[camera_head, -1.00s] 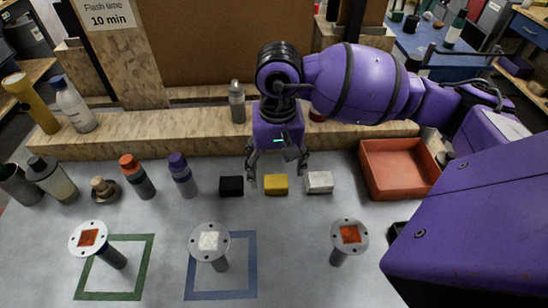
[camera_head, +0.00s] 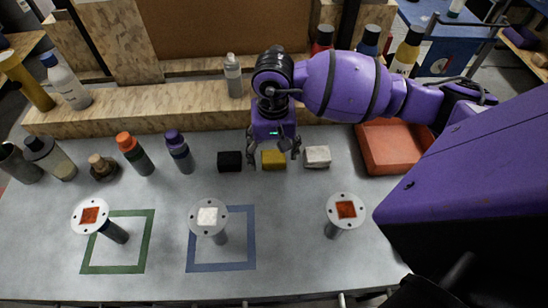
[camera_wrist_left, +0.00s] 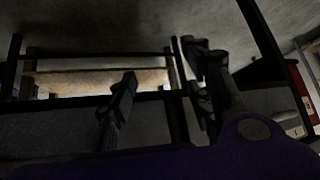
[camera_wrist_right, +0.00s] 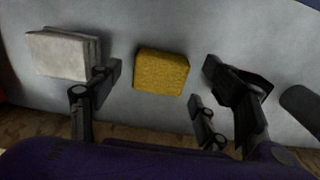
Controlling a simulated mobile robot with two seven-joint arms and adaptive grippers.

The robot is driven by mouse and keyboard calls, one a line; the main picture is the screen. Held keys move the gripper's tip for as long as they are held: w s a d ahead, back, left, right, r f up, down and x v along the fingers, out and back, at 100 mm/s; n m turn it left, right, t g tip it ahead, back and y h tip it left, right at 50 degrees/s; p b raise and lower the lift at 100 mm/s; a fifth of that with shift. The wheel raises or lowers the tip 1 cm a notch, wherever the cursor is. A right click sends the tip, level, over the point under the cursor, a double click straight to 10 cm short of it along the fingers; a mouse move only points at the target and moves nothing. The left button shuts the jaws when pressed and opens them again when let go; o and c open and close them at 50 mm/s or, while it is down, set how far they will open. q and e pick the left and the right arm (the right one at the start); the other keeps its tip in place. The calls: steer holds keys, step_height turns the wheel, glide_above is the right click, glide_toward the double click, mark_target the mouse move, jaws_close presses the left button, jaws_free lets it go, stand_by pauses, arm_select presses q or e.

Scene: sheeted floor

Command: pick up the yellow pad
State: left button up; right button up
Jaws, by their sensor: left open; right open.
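The yellow pad (camera_head: 273,160) lies on the grey sheeted surface between a black pad (camera_head: 229,161) and a white pad (camera_head: 317,156). My right gripper (camera_head: 273,158) is open above it, pointing down, with a finger to each side of the pad in the head view. In the right wrist view the yellow pad (camera_wrist_right: 161,71) shows between the spread fingers of my right gripper (camera_wrist_right: 162,85), and the white pad (camera_wrist_right: 63,54) is close to the left finger. Whether the fingers touch the surface I cannot tell. My left gripper (camera_wrist_left: 160,92) is open and empty in its wrist view.
An orange-red tray (camera_head: 392,150) stands to the right. Bottles, including one with a purple cap (camera_head: 178,152), stand to the left. Discs on posts (camera_head: 207,216) stand in front, by a green square (camera_head: 118,241) and a blue square. A wooden ledge (camera_head: 140,112) runs behind.

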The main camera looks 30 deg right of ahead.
steer(key=c, duration=1.2)
steer(key=shift+c, duration=0.2)
